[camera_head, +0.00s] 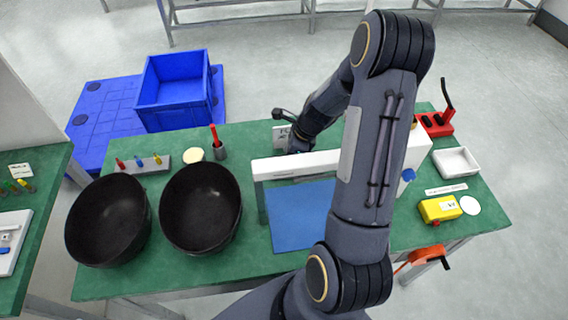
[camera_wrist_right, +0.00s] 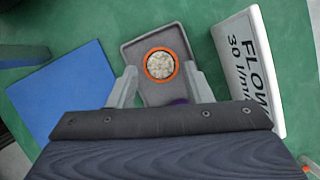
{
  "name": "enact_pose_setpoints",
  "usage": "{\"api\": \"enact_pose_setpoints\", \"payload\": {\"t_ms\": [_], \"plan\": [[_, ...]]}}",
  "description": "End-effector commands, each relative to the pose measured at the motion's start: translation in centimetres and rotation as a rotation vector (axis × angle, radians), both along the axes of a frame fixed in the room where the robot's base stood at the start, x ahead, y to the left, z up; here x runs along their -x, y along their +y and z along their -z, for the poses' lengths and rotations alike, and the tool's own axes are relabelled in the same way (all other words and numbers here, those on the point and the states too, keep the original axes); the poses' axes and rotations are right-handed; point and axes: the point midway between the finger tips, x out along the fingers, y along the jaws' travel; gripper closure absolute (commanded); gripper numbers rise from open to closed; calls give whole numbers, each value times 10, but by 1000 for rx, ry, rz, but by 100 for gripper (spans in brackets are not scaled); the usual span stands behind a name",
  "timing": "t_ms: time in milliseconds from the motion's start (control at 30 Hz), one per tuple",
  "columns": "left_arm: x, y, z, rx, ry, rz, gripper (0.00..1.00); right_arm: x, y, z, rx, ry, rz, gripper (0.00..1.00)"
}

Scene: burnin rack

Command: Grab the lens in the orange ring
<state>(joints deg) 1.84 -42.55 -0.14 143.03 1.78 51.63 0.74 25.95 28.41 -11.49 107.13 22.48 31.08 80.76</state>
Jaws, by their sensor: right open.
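The lens in the orange ring (camera_wrist_right: 160,65) lies in a small grey tray (camera_wrist_right: 137,53) in the right wrist view. The lens looks pale and mottled inside its ring. My right gripper (camera_wrist_right: 159,72) is open, with one finger on each side of the near part of the tray. The ring appears between and slightly beyond the fingertips, and nothing is held. In the head view my right arm reaches over the white frame (camera_head: 290,166); its fingertips, the lens and the tray cannot be made out there. My left gripper is not in view.
A white FLOW sign (camera_wrist_right: 248,75) stands close right of the tray. A blue mat (camera_head: 300,215) lies under the white frame. Two black bowls (camera_head: 200,208) stand left. A yellow box (camera_head: 439,208) and white tray (camera_head: 455,162) are right. A blue crate (camera_head: 178,90) stands behind the table.

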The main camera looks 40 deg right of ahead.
Motion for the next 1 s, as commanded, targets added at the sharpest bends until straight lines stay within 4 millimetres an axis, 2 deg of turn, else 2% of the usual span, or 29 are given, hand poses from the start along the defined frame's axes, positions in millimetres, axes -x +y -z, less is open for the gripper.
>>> {"api": "enact_pose_setpoints", "payload": {"t_ms": [100,233,500,567,733,1000], "plan": [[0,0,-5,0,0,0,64,-3,4,19,-3,4,0,55],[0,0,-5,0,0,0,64,-8,9,33,-1,3,-1,55],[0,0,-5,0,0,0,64,-10,9,37,1,-1,-1,55],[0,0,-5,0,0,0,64,-10,9,37,1,-1,-1,60],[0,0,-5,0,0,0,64,-10,9,37,0,0,-1,82],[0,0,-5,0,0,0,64,-10,9,33,1,-1,-1,83]]}}
